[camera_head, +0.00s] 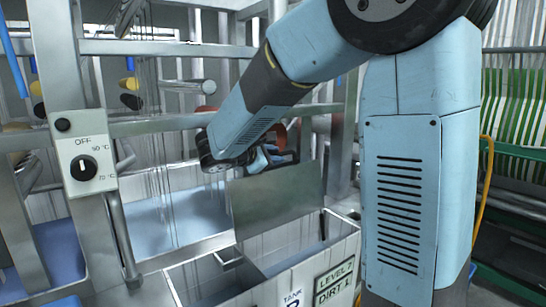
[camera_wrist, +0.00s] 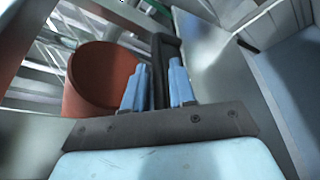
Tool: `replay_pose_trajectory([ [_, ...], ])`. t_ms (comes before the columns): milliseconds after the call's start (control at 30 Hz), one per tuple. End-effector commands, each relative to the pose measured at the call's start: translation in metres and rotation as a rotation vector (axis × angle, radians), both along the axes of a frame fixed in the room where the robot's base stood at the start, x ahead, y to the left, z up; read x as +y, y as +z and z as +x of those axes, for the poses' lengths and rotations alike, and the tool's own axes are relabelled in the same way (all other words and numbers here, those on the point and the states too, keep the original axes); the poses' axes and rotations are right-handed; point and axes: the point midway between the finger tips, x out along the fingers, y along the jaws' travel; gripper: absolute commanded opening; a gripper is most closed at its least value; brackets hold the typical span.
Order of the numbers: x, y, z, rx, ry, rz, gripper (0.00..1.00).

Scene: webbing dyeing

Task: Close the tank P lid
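Tank P (camera_head: 340,250) is the open grey metal tank at the bottom of the head view, its label partly cut off. Its flat grey lid (camera_head: 278,200) stands raised, nearly upright, at the tank's back side. My gripper (camera_head: 268,155) is just behind the lid's top edge, partly hidden by my arm. In the wrist view my gripper's two blue fingers (camera_wrist: 158,85) are close together on both sides of a dark bar, which looks like the lid handle (camera_wrist: 158,60). Finger contact is hard to see. The grey surface beside it may be the lid.
A control box with a knob (camera_head: 85,165) is on the left post. Metal rails and rollers (camera_head: 190,86) fill the back left. A basin of pale blue liquid (camera_head: 170,225) lies behind the tank. A red-brown cylinder (camera_wrist: 100,80) is close to my fingers.

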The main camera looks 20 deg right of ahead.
Motion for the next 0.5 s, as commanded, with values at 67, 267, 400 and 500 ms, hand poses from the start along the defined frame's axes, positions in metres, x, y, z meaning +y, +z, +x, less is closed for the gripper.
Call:
replay_pose_trajectory([
  [67,-0.0035,-0.0012,0.0020,0.001,-0.001,0.000,0.25],
  [267,-0.0057,-0.0018,0.0031,0.001,-0.001,0.000,0.25],
  [400,-0.0057,-0.0017,0.0031,0.001,-0.001,0.000,0.22],
  [500,-0.0057,-0.0018,0.0030,0.001,-0.001,0.000,0.13],
])
